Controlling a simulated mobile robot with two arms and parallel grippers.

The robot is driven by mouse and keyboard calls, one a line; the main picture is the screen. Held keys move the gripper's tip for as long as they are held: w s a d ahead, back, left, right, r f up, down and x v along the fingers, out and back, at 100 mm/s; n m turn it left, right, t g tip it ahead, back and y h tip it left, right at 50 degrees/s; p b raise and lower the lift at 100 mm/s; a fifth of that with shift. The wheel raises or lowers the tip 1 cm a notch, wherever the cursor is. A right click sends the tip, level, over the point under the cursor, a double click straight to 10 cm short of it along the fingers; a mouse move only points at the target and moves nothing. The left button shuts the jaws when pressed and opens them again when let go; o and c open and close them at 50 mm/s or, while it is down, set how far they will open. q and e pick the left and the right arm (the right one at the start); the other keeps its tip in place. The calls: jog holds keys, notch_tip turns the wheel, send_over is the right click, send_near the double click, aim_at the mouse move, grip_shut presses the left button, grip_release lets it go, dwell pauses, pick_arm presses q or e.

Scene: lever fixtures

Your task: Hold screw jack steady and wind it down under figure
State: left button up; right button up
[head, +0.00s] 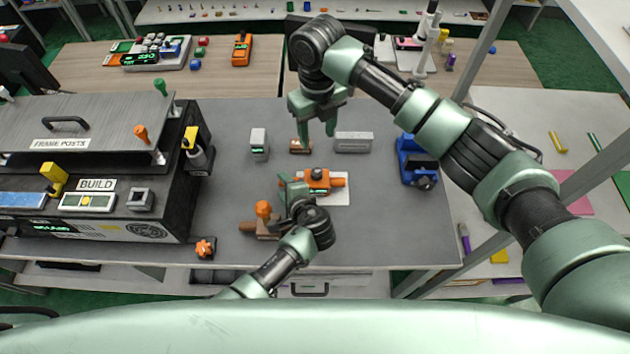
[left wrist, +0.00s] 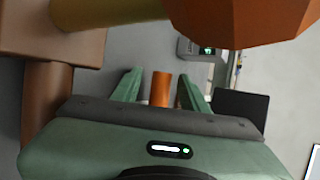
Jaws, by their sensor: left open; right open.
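An orange device with a dark knob on top (head: 318,175), which looks like the screw jack, lies on a white plate (head: 340,197) on the grey table. My left gripper (head: 293,184) is open at its left end. In the left wrist view an orange-brown cylinder (left wrist: 161,88) shows between the open fingers (left wrist: 161,92), with gaps at both sides. My right gripper (head: 315,122) is open and points down beyond the device, over or near a small copper-coloured block (head: 301,147). I cannot tell which thing is the figure.
A brown fixture with an orange ball (head: 263,209) stands close left of my left gripper and looms large in its wrist view (left wrist: 240,20). Grey blocks (head: 353,142) (head: 259,144) and a blue vise-like device (head: 415,160) stand farther back. The BUILD machine (head: 110,222) fills the left. The table's front right is clear.

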pick_arm(q)
jog(key=v, duration=1)
jog(key=shift+s+r, duration=0.15)
jog(key=shift+r, duration=0.2)
jog(key=shift+d, duration=0.2)
